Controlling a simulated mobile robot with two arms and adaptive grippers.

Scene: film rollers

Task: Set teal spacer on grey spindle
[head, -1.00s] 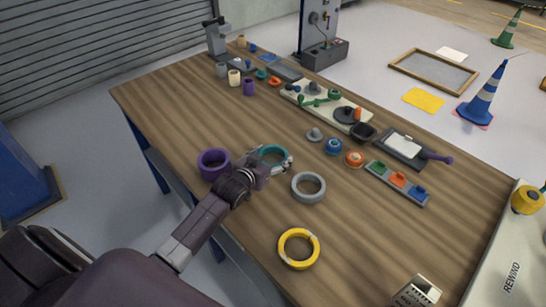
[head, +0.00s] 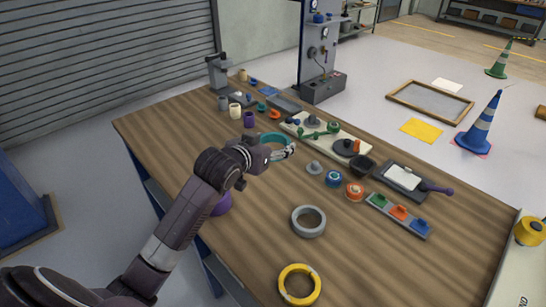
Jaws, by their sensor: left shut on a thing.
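The teal spacer (head: 272,137), a ring, is held at the end of my left gripper (head: 285,151), which is shut on it. The ring is above the table, over its middle. A small grey piece with a flange and a short post (head: 314,167) stands on the table to the right of the gripper. Another grey round piece (head: 312,121) sits on the pale board further back. I cannot tell for sure which of these is the grey spindle. My right gripper is not in view.
A grey ring (head: 308,221) and a yellow ring (head: 299,284) lie nearer. A purple ring (head: 221,205) is partly hidden by my arm. Blue (head: 333,178) and orange (head: 355,191) pieces, a dark bowl (head: 362,166) and a parts tray (head: 398,215) stand to the right.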

